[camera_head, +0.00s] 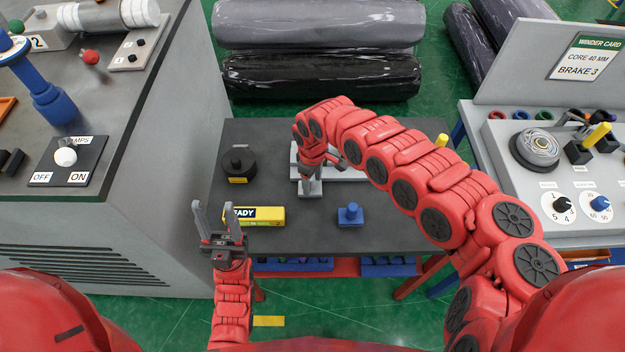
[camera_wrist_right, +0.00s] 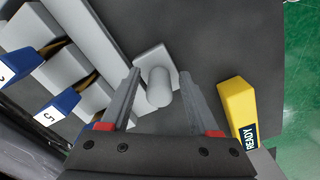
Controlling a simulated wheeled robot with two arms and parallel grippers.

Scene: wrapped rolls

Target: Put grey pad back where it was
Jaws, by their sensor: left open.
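The grey pad (camera_head: 310,188), a flat grey plate with a round upright handle, sits on the dark table top. In the right wrist view the grey pad (camera_wrist_right: 154,59) lies between and just beyond my fingers. My right gripper (camera_head: 311,172) is over the pad. In its wrist view my right gripper (camera_wrist_right: 159,74) is open, with one finger on each side of the handle and a visible gap to each. My left gripper (camera_head: 220,212) is open and empty, fingers up, at the table's front left.
A blue pad (camera_head: 350,216) and a yellow READY block (camera_head: 256,216) lie near the front. A black round piece (camera_head: 238,164) stands at left. A light grey rack (camera_head: 350,174) lies behind the grey pad; blue numbered tags (camera_wrist_right: 57,107) show in the wrist view.

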